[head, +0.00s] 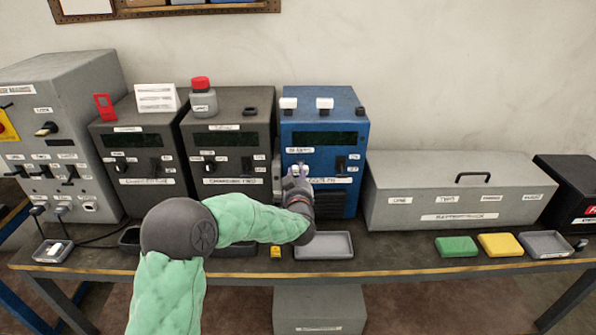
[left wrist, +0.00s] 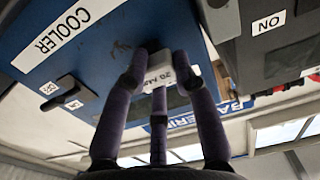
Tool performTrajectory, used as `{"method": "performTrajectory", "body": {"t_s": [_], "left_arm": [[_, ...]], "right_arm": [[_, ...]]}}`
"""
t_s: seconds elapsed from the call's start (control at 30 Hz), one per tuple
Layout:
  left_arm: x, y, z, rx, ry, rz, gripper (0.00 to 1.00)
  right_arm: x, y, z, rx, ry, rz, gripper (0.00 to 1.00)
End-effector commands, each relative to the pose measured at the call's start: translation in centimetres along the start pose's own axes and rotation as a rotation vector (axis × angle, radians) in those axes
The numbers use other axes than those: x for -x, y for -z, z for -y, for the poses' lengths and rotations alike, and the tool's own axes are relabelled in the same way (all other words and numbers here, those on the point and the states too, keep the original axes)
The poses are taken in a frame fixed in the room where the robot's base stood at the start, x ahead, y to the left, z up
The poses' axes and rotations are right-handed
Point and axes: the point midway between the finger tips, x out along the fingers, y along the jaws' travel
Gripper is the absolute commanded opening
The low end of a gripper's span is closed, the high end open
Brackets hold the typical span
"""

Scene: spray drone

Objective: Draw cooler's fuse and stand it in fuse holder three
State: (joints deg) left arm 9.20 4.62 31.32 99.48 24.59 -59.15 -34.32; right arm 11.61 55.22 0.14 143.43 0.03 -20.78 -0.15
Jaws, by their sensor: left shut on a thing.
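The cooler unit is the blue box (head: 345,125) in the head view; its COOLER label (left wrist: 60,35) shows in the left wrist view. My left gripper (head: 298,172) is at its front face. In the left wrist view its purple fingers (left wrist: 160,80) are closed around a white fuse (left wrist: 185,76) marked with 20 A. The fuse is close against the blue face; I cannot tell whether it is still seated. No fuse holder is readable as three. Two white-topped pieces (head: 289,103) (head: 324,103) and a small dark piece (head: 360,110) are on the blue box's top.
Two dark units (head: 228,140) (head: 135,140) stand left of the blue one, with a red-capped bottle (head: 203,100) on top. A long grey box (head: 460,190) stands to the right. A grey tray (head: 325,246) and green (head: 456,246) and yellow blocks (head: 500,244) lie along the bench front.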

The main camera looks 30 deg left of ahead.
Motion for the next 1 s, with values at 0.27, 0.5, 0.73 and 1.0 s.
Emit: {"method": "performTrajectory", "body": {"t_s": [0.27,0.5,0.73,1.0], "left_arm": [[1.0,-0.1,-1.0,-0.006,-0.025,0.003,0.0],[1.8,-0.3,-1.1,-0.007,-0.027,0.007,0.0],[2.6,-0.3,-1.1,-0.008,-0.027,0.008,0.0],[3.4,-0.1,-0.7,-0.005,-0.018,0.003,0.0]], "right_arm": [[0.0,0.0,0.0,0.0,0.0,0.0,0.63],[0.0,0.0,0.0,0.0,0.0,0.0,0.63],[0.0,0.0,0.0,0.0,0.0,0.0,0.63],[0.0,0.0,0.0,0.0,0.0,0.0,0.63]]}}
